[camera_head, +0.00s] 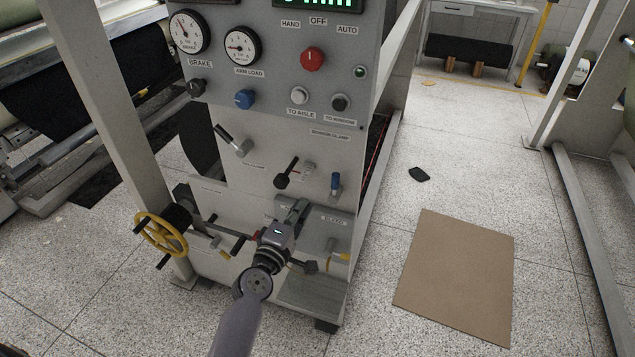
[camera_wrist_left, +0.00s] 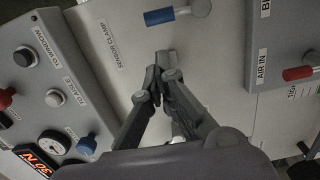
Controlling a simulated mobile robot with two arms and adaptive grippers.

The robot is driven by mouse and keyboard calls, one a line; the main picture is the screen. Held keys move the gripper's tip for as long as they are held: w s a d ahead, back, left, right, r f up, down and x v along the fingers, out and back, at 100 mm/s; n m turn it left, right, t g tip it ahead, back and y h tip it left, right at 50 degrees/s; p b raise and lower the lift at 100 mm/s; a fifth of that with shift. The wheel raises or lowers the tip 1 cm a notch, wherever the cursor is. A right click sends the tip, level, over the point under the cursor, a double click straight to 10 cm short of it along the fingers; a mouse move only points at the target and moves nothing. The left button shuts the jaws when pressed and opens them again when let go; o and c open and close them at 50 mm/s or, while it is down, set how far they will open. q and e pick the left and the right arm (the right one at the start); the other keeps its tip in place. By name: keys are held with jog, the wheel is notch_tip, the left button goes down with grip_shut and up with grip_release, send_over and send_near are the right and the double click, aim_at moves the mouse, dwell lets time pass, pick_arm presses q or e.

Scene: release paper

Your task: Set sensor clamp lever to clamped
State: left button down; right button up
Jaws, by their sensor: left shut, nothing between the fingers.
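The panel label "SENSOR CLAMP" (camera_head: 330,134) sits above a small lever with a blue handle (camera_head: 335,181), whose handle points up. In the left wrist view the label (camera_wrist_left: 104,46) and the blue-handled lever (camera_wrist_left: 160,17) show turned sideways, the handle pointing left from its round pivot. My left gripper (camera_head: 300,206) is in front of the lower panel, below and left of the blue handle. In the left wrist view its fingers (camera_wrist_left: 163,72) are together and empty, apart from the lever. My right gripper is out of view.
The "AIR IN" box (camera_wrist_left: 285,50) with a red handle (camera_wrist_left: 300,73) is nearby. A yellow handwheel (camera_head: 161,234) stands left. Floor with a brown board (camera_head: 455,278) lies right.

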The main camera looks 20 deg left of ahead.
aim_at(337, 183)
pick_arm(q)
jog(key=w, duration=0.9)
jog(key=shift+w+d, duration=0.35)
jog(key=shift+d, duration=0.1)
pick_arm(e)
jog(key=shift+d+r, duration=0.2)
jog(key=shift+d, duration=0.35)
pick_arm(q)
jog(key=shift+a, duration=0.15)
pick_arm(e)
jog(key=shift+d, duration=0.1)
